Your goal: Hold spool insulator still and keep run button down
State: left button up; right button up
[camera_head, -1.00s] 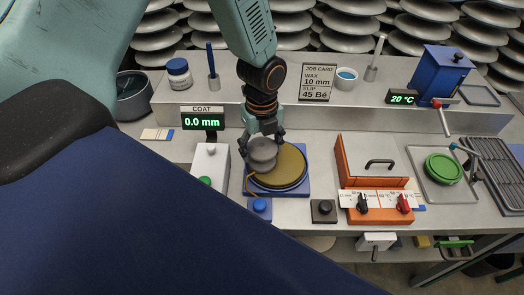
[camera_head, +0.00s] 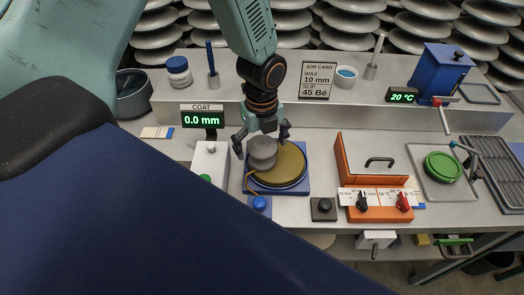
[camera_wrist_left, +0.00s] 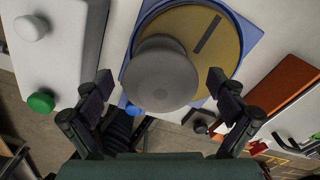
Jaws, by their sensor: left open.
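The grey spool insulator (camera_head: 261,152) stands on the left part of the round tan turntable plate (camera_head: 289,166). In the left wrist view the insulator (camera_wrist_left: 161,78) shows between my open fingers, with a gap on each side. My left gripper (camera_head: 261,142) is open above and around the insulator. A blue button (camera_head: 260,202) sits at the front left of the blue turntable base (camera_head: 304,183). A green button (camera_head: 205,180) is on the white box to the left. I see no label telling which is the run button. My right gripper is not in view.
The coat display (camera_head: 202,119) reads 0.0 mm. A dark box with a black knob (camera_head: 324,206) and an orange unit (camera_head: 370,213) with a handle stand to the right. A raised shelf (camera_head: 225,92) runs behind. My blue body covers the lower left.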

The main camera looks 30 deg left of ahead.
aim_at(262, 142)
pick_arm(q)
notch_tip(262, 142, up, 12)
dwell(0.5)
notch_tip(262, 142, down, 12)
jog(key=shift+f, duration=0.1)
notch_tip(262, 142, up, 2)
jog(key=shift+w+r, duration=0.15)
jog(key=shift+s+r, duration=0.2)
jog(key=shift+r, duration=0.85)
jog(key=shift+w, duration=0.15)
jog(key=shift+f, duration=0.1)
